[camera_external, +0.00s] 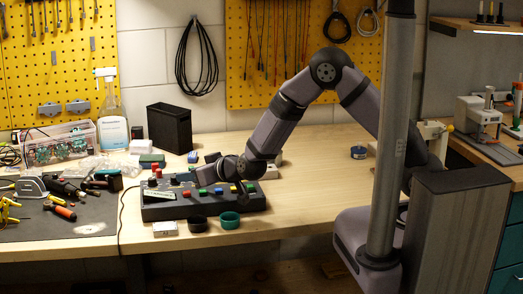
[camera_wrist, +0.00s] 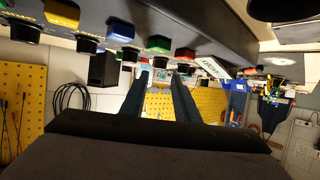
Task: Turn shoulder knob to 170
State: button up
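A dark control box (camera_external: 160,212) lies on the bench with a row of knobs with coloured caps. A red cap (camera_external: 187,194), a green cap (camera_external: 203,192), a blue cap (camera_external: 218,190) and a yellow cap (camera_external: 233,188) show along it. In the wrist view the row runs along the top, with a red cap (camera_wrist: 185,53), a green cap (camera_wrist: 158,43), a blue cap (camera_wrist: 120,31) and a yellow cap (camera_wrist: 62,14). I cannot read which is the shoulder knob, or its angle. My gripper (camera_wrist: 160,88) is open and empty, close above the box.
A black ring (camera_external: 197,224), a teal ring (camera_external: 230,220) and a small white box (camera_external: 165,229) sit in front of the control box. A black case (camera_external: 170,128) stands behind it. Tools (camera_external: 62,211) lie on a dark mat at left. The bench right of the box is largely clear.

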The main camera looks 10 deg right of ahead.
aim_at(179, 185)
jog(key=shift+p+x, duration=0.95)
jog(key=shift+x, duration=2.25)
grip_shut()
